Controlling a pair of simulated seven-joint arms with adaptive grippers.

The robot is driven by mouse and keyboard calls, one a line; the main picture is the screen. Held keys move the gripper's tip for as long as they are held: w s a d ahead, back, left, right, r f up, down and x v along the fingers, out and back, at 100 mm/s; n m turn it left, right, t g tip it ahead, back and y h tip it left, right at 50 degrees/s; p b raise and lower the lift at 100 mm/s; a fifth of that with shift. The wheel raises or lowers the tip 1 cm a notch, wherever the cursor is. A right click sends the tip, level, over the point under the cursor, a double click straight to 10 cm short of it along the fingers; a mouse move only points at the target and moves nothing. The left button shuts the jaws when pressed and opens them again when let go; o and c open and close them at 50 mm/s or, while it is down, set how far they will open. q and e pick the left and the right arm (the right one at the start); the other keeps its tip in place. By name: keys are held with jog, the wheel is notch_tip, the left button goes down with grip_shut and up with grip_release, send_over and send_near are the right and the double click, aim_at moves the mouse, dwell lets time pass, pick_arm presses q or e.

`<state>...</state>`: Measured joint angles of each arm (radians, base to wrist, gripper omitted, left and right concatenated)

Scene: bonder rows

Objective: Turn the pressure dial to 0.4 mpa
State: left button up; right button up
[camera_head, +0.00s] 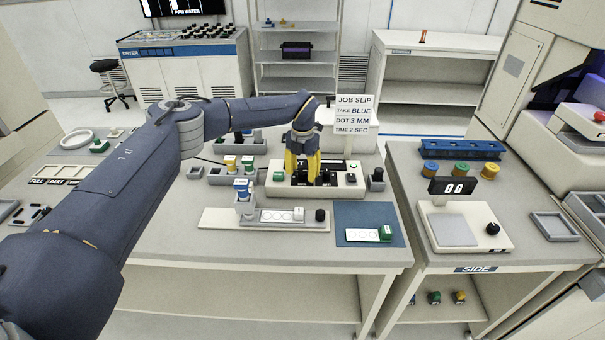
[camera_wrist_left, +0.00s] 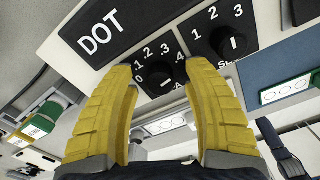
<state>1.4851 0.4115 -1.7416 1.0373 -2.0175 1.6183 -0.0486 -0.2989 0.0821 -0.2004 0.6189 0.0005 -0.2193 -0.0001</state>
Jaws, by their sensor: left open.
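My right gripper is not in view.
A second black dial (camera_wrist_left: 226,41), numbered 1 to 3, is close beside the right finger. A DOT display (camera_wrist_left: 98,35) is at upper left. The job slip (camera_head: 354,114) stands behind the box. A blue mat (camera_head: 370,212) and a white dispensing stand (camera_head: 265,222) are in front.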

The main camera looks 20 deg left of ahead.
aim_at(303, 171)
pick_arm(q)
notch_tip(303, 171, up, 11)
jog(key=shift+r, duration=0.2)
dwell(0.3)
